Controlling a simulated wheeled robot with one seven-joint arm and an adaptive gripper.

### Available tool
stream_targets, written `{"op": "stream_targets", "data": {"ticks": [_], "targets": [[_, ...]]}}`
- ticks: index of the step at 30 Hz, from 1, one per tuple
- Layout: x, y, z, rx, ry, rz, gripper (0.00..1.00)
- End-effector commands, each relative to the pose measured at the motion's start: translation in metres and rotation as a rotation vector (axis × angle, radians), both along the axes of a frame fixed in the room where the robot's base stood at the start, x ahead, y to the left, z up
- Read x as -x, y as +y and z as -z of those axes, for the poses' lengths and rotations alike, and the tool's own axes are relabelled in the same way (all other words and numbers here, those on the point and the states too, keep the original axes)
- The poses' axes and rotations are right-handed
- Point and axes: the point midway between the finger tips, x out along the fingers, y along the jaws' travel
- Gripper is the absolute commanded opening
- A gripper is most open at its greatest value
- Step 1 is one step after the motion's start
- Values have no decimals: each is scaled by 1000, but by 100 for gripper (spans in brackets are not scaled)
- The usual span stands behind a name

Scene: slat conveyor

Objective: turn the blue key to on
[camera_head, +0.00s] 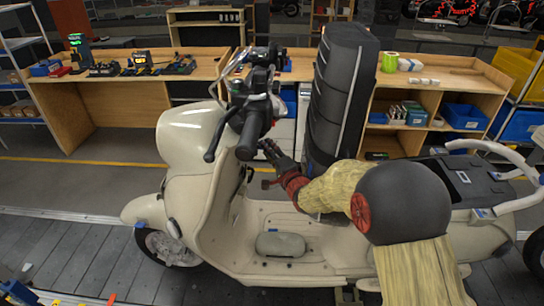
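A cream scooter (190,185) stands side-on, its front end to the left. My arm reaches in from the right, over the seat area and footboard. My gripper (268,147), dark with a red wrist behind it, is just right of the black handlebar grip (250,135), close behind the front shield. Its fingers are small and dark here, and I cannot tell whether they are open or shut, or whether they touch anything. I cannot make out the blue key; the handlebar, the shield or my gripper may hide it.
The handlebar and brake lever (215,135) crowd the space left of my gripper. A grey pad (280,244) lies on the footboard. A tall dark column rises behind my gripper. Wooden workbenches (120,98) with tools and bins stand behind. The slat conveyor (80,250) runs below the scooter.

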Motion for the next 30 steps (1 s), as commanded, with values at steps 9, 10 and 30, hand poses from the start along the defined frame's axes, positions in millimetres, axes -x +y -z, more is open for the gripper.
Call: {"op": "stream_targets", "data": {"ticks": [9,10,30], "targets": [[-4,2,1,0,1,0,29],[-4,2,1,0,1,0,29],[-4,2,1,0,1,0,0]]}}
